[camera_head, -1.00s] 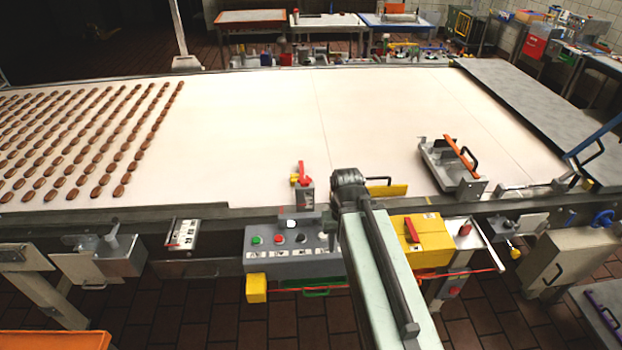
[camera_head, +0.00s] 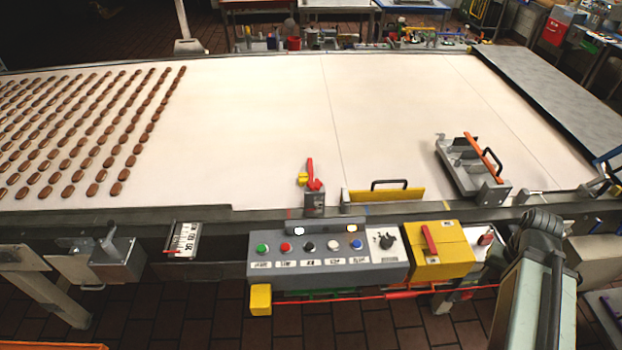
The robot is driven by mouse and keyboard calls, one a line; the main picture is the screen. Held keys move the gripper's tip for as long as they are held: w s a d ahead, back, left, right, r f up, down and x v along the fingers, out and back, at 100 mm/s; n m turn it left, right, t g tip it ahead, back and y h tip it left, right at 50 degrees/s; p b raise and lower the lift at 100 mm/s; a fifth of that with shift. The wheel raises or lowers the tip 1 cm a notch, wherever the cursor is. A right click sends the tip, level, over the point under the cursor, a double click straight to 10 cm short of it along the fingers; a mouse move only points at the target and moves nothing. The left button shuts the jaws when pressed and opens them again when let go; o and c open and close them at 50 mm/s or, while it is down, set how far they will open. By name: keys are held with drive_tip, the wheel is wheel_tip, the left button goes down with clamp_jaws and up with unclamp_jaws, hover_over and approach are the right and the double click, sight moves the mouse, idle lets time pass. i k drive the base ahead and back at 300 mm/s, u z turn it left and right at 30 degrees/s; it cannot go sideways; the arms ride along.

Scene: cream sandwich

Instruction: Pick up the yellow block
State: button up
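A small yellow block (camera_head: 260,299) shows just below the left front corner of the grey control panel (camera_head: 330,268). What holds it up there cannot be told. A larger yellow box (camera_head: 440,251) with a red handle on top sits at the panel's right end. My arm rises from the lower right of the picture, with its dark joint right of the yellow box and well away from the small block. My gripper's fingers do not show.
A wide cream conveyor belt (camera_head: 250,130) lies behind the panel, with rows of brown biscuits at left. A red bar (camera_head: 380,296) runs below the panel. A metal box (camera_head: 118,258) hangs further left. Tiled floor shows in front.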

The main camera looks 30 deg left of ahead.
sight(303, 177)
drive_tip(key=z, duration=0.15)
drive_tip(key=i, duration=0.75)
drive_tip(key=u, duration=3.7)
drive_tip(key=i, duration=1)
drive_tip(key=z, duration=0.05)
